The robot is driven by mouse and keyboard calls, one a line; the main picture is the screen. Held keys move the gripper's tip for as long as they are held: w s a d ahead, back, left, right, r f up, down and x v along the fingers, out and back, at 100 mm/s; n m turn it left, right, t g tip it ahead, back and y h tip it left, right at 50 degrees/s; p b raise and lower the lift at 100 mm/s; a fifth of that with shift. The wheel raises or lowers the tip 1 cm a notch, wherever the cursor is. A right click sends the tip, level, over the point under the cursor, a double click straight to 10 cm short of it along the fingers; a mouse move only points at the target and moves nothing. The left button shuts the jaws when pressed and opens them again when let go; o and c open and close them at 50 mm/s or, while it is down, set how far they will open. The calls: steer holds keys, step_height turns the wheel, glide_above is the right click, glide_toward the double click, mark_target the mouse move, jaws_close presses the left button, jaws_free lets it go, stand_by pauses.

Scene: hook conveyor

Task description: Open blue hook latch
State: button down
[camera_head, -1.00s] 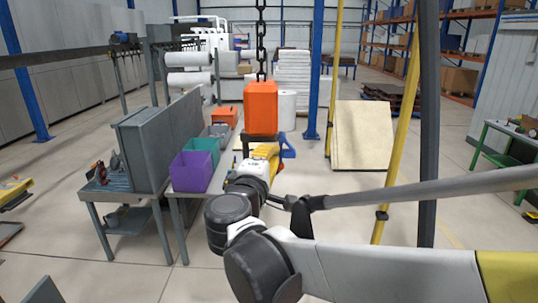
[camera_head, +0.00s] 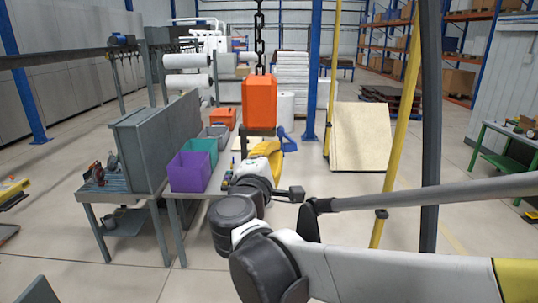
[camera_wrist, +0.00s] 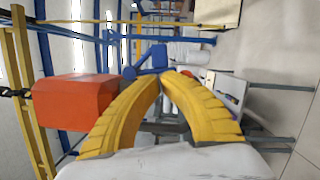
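The blue hook latch (camera_head: 288,143) shows just below and right of the orange block (camera_head: 262,102), which hangs on a dark chain (camera_head: 260,30). In the wrist view, the blue latch (camera_wrist: 152,60) is straight beyond the fingertips, and the orange block (camera_wrist: 72,101) is at the left. My gripper (camera_wrist: 161,78) has two yellow fingers that arch together; their tips look closed, with nothing seen between them. The tips overlap the lower edge of the latch in view; I cannot tell whether they touch it. In the head view my gripper (camera_head: 273,150) is below the block.
A grey table with a purple bin (camera_head: 188,172), a teal bin (camera_head: 202,148) and an orange bin (camera_head: 224,116) stands left of my arm. A blue post (camera_head: 314,75) and a pale board (camera_head: 360,136) stand behind to the right. Open floor lies between.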

mark_target(296, 144)
steer(key=n+b, duration=0.1)
steer(key=d+n, duration=0.1)
steer(key=n, duration=0.1)
steer(key=d+n+t+b, duration=0.1)
steer(key=shift+f+n+b, duration=0.2)
steer(key=shift+n+b, duration=0.1)
steer(key=shift+n, duration=0.1)
steer(key=n, duration=0.2)
steer(key=d+n+y+b, duration=0.1)
steer(key=n, duration=0.1)
steer(key=r+n+t, duration=0.1)
steer(key=n, duration=0.1)
steer(key=shift+d+y, duration=0.3)
steer(key=shift+d, duration=0.1)
steer(key=n, duration=0.2)
steer(key=n+y, duration=0.1)
steer(key=n, duration=0.1)
steer(key=d+r+n+y, duration=0.1)
steer(key=n, duration=0.1)
steer(key=shift+s+r+t, duration=0.1)
steer(key=shift+t, duration=0.3)
steer(key=n, duration=0.1)
steer(key=r+n+y, duration=0.1)
steer(key=n, duration=0.1)
steer(key=n+y, duration=0.1)
steer(key=n, duration=0.1)
steer(key=shift+d+r+p, duration=0.3)
steer(key=shift+r, duration=0.1)
